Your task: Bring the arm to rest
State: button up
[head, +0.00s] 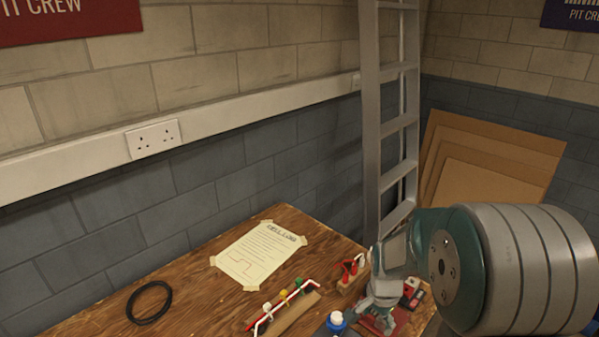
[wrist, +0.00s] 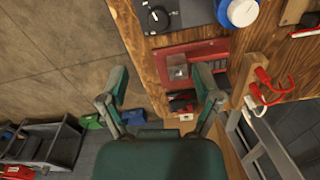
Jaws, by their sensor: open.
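My arm shows at the lower right in the head view, its large grey and green joint in front of the bench's right end. My gripper (wrist: 163,90) is open in the wrist view, its two green fingers spread apart with nothing held between them. It points down over the edge of the wooden bench (wrist: 143,62). A red tray or mat (wrist: 215,53) with a small grey block (wrist: 177,68) on it lies beyond the fingertips. In the head view my gripper (head: 378,318) is small and partly hidden by my arm.
On the bench (head: 200,290) lie a taped sheet (head: 258,252), a black ring (head: 149,302) and a rack with coloured pieces (head: 285,310). A white-capped blue container (head: 337,322) stands near my gripper. A ladder (head: 370,120) and brown boards (head: 500,165) stand behind. Bins (wrist: 60,145) sit on the floor.

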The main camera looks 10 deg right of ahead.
jog(key=s+a+r+n+t, duration=0.2)
jog(key=s+a+r+n, duration=0.1)
jog(key=s+r+n, duration=0.3)
jog(key=s+a+r+n+t, duration=0.3)
jog(key=s+r+n, duration=0.3)
jog(key=s+r, duration=0.4)
notch_tip(320, 180, up, 5)
jog(key=shift+s+a+f+t, duration=0.15)
jog(key=shift+s+a+t, duration=0.15)
jog(key=shift+a, duration=0.45)
jog(key=shift+c, duration=0.2)
